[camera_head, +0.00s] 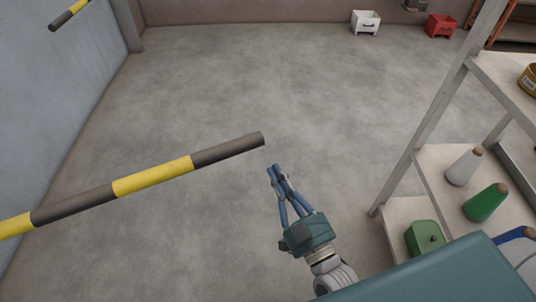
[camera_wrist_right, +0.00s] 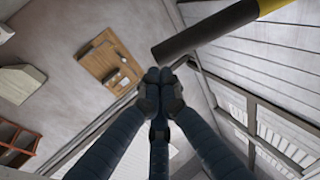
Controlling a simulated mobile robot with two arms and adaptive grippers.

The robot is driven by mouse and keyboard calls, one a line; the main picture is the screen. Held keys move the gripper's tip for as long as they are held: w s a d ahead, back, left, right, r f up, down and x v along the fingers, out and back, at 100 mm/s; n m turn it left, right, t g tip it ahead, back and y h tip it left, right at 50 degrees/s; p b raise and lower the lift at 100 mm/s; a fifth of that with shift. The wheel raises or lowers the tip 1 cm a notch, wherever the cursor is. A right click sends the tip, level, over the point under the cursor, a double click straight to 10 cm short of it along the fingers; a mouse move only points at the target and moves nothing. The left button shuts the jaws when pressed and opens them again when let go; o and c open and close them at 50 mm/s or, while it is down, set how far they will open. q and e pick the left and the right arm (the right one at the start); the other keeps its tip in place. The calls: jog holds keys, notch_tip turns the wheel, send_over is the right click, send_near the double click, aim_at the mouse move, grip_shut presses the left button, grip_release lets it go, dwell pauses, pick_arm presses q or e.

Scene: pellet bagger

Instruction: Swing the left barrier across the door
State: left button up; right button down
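A barrier bar with black and yellow bands (camera_head: 150,180) reaches in from the left edge of the head view, and its black free end points right. My right gripper (camera_head: 275,168) is just right of and below that end, apart from it in the picture. Its fingers are drawn together with nothing between them. In the right wrist view the fingertips (camera_wrist_right: 158,77) meet, and the bar's black end (camera_wrist_right: 205,33) shows just beyond them. The bar's mount is out of view. A second striped bar (camera_head: 70,14) shows at the top left. My left gripper is not in view.
A shelf rack (camera_head: 430,115) stands on the right with a white bottle (camera_head: 463,167), a green bottle (camera_head: 486,203) and a green canister (camera_head: 424,238). A white bin (camera_head: 365,22) and a red bin (camera_head: 441,26) sit at the back. The middle floor is clear.

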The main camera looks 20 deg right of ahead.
jog(key=x, duration=0.6)
jog(key=shift+w, duration=0.15)
